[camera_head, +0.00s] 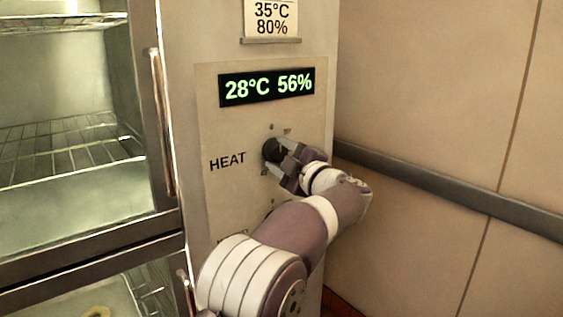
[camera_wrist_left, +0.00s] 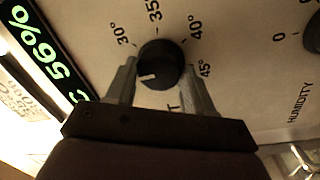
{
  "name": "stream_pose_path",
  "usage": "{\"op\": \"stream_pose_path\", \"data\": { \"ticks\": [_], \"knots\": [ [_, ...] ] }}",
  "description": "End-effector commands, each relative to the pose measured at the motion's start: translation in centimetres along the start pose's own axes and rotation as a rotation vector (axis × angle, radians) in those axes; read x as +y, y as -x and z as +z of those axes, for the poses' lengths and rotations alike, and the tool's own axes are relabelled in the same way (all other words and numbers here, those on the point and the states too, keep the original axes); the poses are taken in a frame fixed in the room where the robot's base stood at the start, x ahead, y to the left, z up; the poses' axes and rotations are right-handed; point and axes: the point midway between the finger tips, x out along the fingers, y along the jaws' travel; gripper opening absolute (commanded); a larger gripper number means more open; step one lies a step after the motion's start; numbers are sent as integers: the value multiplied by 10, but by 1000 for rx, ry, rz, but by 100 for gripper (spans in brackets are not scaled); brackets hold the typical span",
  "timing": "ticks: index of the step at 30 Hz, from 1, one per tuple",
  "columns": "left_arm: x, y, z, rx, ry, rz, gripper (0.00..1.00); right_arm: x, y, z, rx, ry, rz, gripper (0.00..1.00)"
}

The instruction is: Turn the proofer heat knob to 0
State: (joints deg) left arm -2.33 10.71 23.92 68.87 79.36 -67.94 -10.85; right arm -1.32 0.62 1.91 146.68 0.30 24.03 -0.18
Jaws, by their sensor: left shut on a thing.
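The heat knob (camera_head: 271,149) is a round black knob on the proofer's control panel, right of the word HEAT. My left gripper (camera_head: 278,157) is shut on it, its fingers on either side of the knob. In the left wrist view the knob (camera_wrist_left: 163,58) sits between the two grey fingers (camera_wrist_left: 160,80). Its white pointer mark points to the left of that picture, toward the left finger. The labels 30°, 35°, 40° and 45° show around it; no 0 label shows beside this knob, and the fingers cover part of the dial. My right gripper is not in view.
The lit display (camera_head: 267,87) reads 28°C 56%. A card (camera_head: 271,18) above reads 35°C 80%. The humidity knob (camera_wrist_left: 313,32), with a 0 label, is partly in the wrist view. A door handle (camera_head: 161,120) stands left; a wall rail (camera_head: 440,184) runs right.

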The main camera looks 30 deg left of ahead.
Motion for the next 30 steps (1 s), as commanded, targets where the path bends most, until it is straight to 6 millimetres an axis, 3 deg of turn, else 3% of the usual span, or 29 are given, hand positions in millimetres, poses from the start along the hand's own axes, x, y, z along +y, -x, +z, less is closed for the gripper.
{"op": "stream_pose_path", "data": {
  "ticks": [15,16,18,26,30],
  "knots": [
    [0,0,0,2,20,1,22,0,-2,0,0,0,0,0],
    [0,0,0,2,20,1,59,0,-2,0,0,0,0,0],
    [0,0,0,2,19,1,78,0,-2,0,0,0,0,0],
    [0,0,0,2,18,1,78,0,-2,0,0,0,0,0],
    [-1,16,1,-1,19,2,78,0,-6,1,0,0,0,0]
  ]
}}
